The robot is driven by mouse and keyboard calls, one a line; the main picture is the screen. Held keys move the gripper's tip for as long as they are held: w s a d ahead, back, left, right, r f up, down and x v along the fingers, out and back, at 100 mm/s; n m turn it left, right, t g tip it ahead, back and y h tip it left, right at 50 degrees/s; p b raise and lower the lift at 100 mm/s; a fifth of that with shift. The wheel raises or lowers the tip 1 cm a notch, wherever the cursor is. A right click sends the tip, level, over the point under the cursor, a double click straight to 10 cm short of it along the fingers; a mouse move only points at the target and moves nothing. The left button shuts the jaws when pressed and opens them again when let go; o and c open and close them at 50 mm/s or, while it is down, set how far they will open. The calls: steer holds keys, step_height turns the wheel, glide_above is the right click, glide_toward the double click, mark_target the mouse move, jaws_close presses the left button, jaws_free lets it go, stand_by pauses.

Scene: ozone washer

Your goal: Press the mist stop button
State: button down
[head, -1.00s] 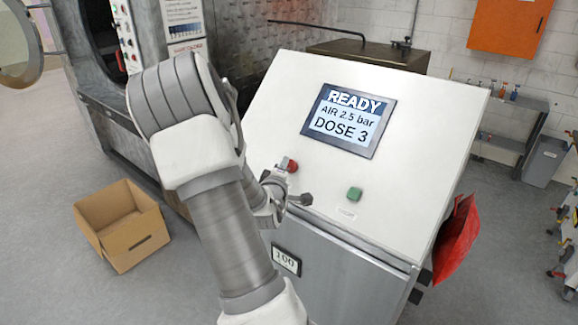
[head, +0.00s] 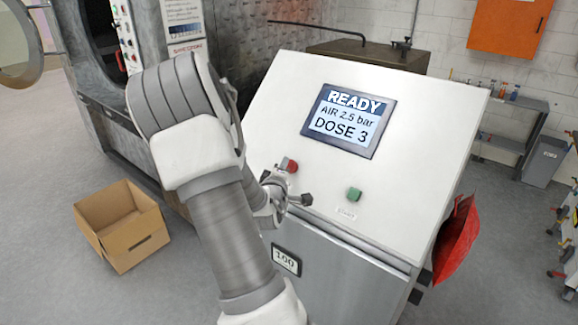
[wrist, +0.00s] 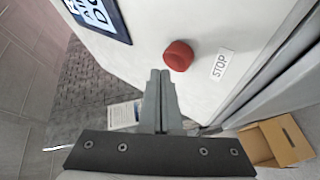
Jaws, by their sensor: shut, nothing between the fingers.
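A red round button (wrist: 178,55) sits on the white sloped panel, with a STOP label (wrist: 221,65) beside it in the wrist view. The red button also shows in the head view (head: 288,165), left of a green button (head: 354,194) with a START label. My gripper (wrist: 160,74) is shut and empty. Its fingertips appear just beside the red button in the wrist view, and I see no contact. My arm hides the panel's lower left.
The panel's screen (head: 347,121) reads READY, AIR 2.5 bar, DOSE 3. An open cardboard box (head: 124,226) lies on the floor at left. A red bag (head: 456,240) hangs at the panel's right side. A large metal machine stands behind at left.

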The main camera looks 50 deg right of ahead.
steer(key=shift+f, duration=0.1)
stand_by(0.4)
steer(key=shift+d+f+b, duration=0.2)
steer(key=shift+d+b, duration=0.1)
steer(key=shift+b, duration=0.2)
steer(key=shift+d+f+b, duration=0.3)
steer(key=shift+f+b, duration=0.05)
steer(key=shift+b, duration=0.1)
stand_by(0.5)
stand_by(0.4)
steer(key=shift+a+r+p, duration=0.4)
steer(key=shift+a+r, duration=0.2)
steer(key=shift+r, duration=0.05)
steer(key=a+r+p, duration=0.3)
steer(key=shift+s+a+r, duration=0.2)
steer(key=shift+a+r, duration=0.05)
